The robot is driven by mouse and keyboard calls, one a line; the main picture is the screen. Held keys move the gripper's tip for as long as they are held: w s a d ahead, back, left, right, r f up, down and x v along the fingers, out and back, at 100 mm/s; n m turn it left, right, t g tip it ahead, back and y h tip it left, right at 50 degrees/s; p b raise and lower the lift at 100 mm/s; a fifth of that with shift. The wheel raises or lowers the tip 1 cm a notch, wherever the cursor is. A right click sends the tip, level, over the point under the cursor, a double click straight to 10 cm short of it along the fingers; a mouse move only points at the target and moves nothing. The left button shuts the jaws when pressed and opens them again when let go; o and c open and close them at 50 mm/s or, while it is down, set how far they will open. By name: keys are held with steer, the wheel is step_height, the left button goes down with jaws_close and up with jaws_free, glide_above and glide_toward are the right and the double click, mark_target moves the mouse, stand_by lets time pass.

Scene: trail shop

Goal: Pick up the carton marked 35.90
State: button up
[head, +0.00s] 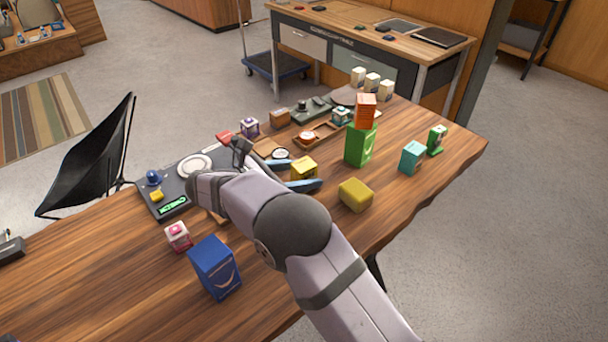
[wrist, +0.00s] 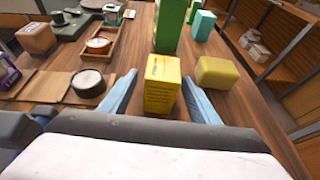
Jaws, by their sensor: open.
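No 35.90 mark is readable on any carton in either view. A yellow carton (head: 303,167) stands upright on the wooden table, and it also shows in the wrist view (wrist: 161,90) with small dark print on its face. My gripper (head: 305,173) is open, its blue fingers on either side of this carton. In the wrist view, my gripper (wrist: 160,78) has a gap on the left of the carton; the right finger is close to it, and contact cannot be told.
A yellow block (head: 355,195) lies just right of my gripper. A green carton (head: 360,147) with an orange one (head: 366,111) on top stands behind. A teal carton (head: 412,157) is further right, a blue carton (head: 215,267) at front left. A dark scale (head: 170,192) is left.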

mark_target(316, 171)
steer(key=x, duration=0.4)
steer(key=shift+w+d, duration=0.25)
steer(key=shift+d, duration=0.1)
steer(key=c, duration=1.2)
step_height(316, 171, up, 10)
steer(key=shift+p, duration=0.35)
